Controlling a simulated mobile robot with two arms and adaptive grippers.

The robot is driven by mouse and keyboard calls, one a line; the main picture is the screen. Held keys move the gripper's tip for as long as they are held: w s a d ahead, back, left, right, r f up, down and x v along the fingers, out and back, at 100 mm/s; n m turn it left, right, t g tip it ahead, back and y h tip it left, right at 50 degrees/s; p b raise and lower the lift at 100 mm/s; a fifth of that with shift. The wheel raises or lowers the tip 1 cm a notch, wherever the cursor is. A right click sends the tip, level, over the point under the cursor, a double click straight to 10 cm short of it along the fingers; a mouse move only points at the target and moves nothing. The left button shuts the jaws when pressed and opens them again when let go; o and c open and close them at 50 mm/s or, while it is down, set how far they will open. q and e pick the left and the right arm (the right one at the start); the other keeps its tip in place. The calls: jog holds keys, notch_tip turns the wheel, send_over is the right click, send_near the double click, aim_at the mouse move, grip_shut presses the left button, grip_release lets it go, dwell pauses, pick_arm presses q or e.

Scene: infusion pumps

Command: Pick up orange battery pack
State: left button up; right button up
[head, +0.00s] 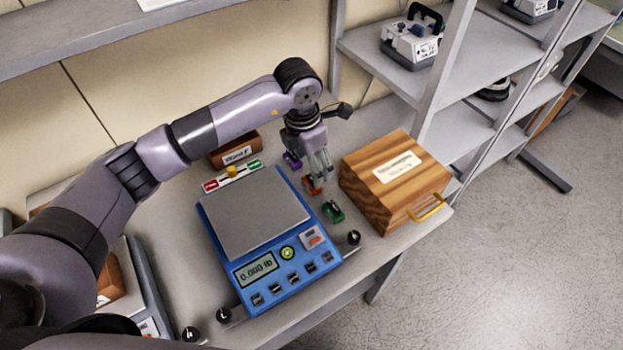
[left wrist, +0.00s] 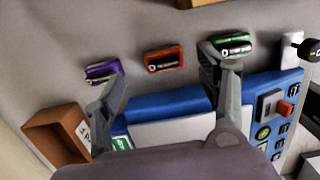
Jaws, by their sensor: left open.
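The orange battery pack (head: 309,188) lies on the table between the blue scale and the wooden box. In the left wrist view the orange pack (left wrist: 164,59) sits centrally, ahead of the spread fingers. A purple pack (head: 292,160) and a green pack (head: 333,212) lie on either side of it; the wrist view also shows the purple pack (left wrist: 103,72) and green pack (left wrist: 232,45). My left gripper (head: 317,168) points down near the orange pack, open, with nothing between its fingers. It partly covers the packs in the head view. My right gripper does not show.
The blue scale (head: 255,215) reads 0.000 lb, its plate bare. A wooden box (head: 395,185) with a yellow handle stands right of the packs. A small brown box (head: 235,152) is behind the scale. Black knobs (head: 353,237) stand near the front edge. Shelving rises behind.

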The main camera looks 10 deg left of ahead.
aim_at(311, 179)
pick_arm(q)
jog(key=f+p, duration=0.2)
jog(key=f, duration=0.3)
jog(key=shift+s+f, duration=0.2)
jog(key=shift+w+d+f, duration=0.1)
jog(key=shift+f, duration=0.1)
jog(key=shift+c, duration=0.4)
jog(key=c, duration=1.2)
